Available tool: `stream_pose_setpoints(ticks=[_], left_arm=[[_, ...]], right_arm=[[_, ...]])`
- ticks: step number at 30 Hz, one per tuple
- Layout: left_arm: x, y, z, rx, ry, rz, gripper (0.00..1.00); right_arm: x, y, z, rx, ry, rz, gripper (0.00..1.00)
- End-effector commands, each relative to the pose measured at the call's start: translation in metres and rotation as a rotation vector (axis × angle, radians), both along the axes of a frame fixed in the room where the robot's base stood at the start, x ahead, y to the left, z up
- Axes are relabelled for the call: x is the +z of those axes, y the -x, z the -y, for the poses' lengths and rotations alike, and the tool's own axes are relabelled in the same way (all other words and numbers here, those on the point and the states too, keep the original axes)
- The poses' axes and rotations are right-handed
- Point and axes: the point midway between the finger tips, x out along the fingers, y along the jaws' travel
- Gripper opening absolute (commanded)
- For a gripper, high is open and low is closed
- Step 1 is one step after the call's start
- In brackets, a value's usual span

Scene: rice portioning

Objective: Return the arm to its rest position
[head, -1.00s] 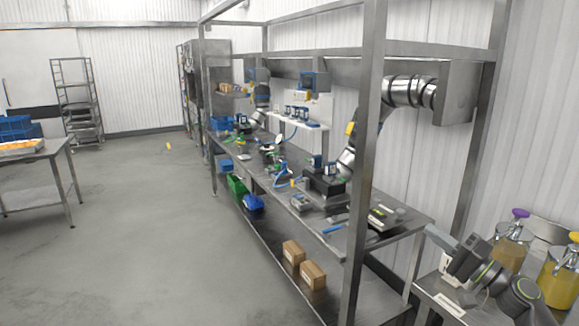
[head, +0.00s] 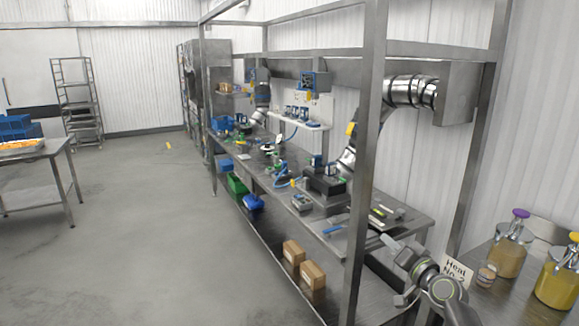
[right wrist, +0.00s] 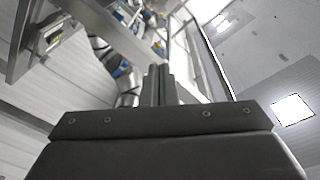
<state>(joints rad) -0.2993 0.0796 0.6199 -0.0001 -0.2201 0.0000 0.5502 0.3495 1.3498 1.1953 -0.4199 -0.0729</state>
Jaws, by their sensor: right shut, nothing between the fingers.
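My right gripper (head: 388,241) is at the lower right of the head view, in front of the near end of the long steel workbench (head: 408,226). In the right wrist view its two dark fingers (right wrist: 157,84) are together, with nothing between them. The fingers look small in the head view. My grey right arm comes up from the bottom edge behind them. My left gripper and left arm are not in view.
A steel post (head: 365,150) stands just left of my right arm. Two pump jars, one with a purple top (head: 510,252) and one yellow-topped (head: 558,280), stand at the right beside a small brown tub (head: 486,275) and a sign (head: 456,271).

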Motion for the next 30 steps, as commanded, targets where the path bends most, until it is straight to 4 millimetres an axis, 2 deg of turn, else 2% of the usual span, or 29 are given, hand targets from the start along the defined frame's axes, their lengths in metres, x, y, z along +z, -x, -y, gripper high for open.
stream_pose_setpoints(ticks=[8,15,20,21,24,26,30], left_arm=[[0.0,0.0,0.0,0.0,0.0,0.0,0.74],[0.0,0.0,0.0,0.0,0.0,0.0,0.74],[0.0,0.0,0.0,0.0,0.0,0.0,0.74],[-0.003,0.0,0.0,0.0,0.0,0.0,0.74],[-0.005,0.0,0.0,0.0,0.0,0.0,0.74],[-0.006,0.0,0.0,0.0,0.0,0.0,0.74],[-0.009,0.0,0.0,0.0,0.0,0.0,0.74]], right_arm=[[-0.005,-0.01,0.037,-0.205,0.426,0.091,0.0],[0.005,-0.012,0.062,-0.352,0.792,0.194,0.0],[0.016,-0.012,0.072,-0.429,1.027,0.265,0.0],[-0.019,-0.007,0.076,-0.414,1.036,0.211,0.0],[-0.092,0.008,0.085,-0.372,1.035,0.085,0.0],[-0.134,0.021,0.089,-0.349,1.035,0.014,0.0],[-0.233,0.061,0.098,-0.294,1.035,-0.158,0.0]])
